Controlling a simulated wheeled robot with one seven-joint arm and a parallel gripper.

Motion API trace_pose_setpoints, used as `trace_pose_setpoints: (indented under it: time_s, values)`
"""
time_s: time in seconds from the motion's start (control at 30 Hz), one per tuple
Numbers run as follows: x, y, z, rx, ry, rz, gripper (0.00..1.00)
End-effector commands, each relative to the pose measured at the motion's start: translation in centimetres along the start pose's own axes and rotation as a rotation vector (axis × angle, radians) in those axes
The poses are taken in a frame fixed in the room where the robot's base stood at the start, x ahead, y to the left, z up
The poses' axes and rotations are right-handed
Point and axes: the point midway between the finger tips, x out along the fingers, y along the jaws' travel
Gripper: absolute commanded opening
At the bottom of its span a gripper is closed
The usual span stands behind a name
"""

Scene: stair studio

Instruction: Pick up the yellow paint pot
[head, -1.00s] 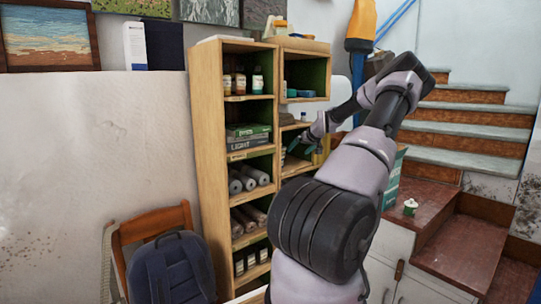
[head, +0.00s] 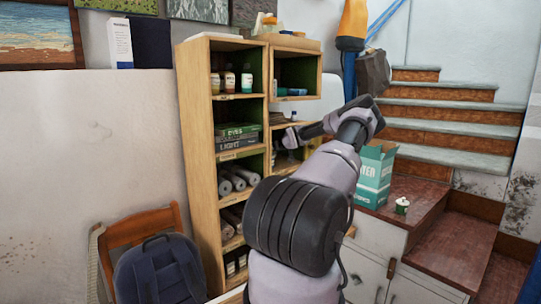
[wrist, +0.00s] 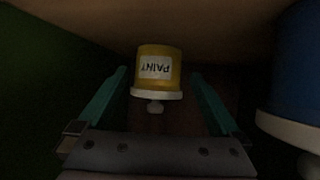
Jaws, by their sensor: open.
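The yellow paint pot (wrist: 157,70) with a white "PAINT" label and pale lid shows in the middle of the wrist view, upside down in that picture. My gripper (wrist: 158,74) is open, with one teal finger on each side of the pot. The pot appears between the fingertips, with a gap on both sides; whether it is fully within their reach is hard to tell. In the head view, my arm reaches to the right column of the wooden shelf (head: 196,130). The pot cannot be made out there, and the fingers are not clear.
A large blue pot (wrist: 298,75) with a pale lid stands close to the right of my gripper. The compartment is dark, with a green wall (wrist: 35,80) on the left. A teal box (head: 374,175) and small lidded pot (head: 401,206) stand on the cabinet.

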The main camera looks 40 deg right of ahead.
Motion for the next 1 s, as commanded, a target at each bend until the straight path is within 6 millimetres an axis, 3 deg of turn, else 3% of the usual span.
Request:
trace_pose_setpoints:
  time_s: [0.3, 0.6, 0.67, 0.87, 0.9, 1.0]
  values:
    - [3.7, 0.2, -0.1, 0.002, 0.0, -0.001, 1.0]
    - [4.0, 0.2, -0.1, 0.001, -0.001, 0.0, 1.0]
    - [4.0, 0.2, -0.1, 0.001, -0.001, 0.0, 0.81]
    - [4.0, 0.2, -0.1, 0.001, -0.001, 0.0, 0.04]
    - [4.0, 0.2, -0.1, 0.001, -0.001, 0.0, 0.0]
    - [4.0, 0.2, -0.2, 0.0, 0.001, 0.0, 0.0]
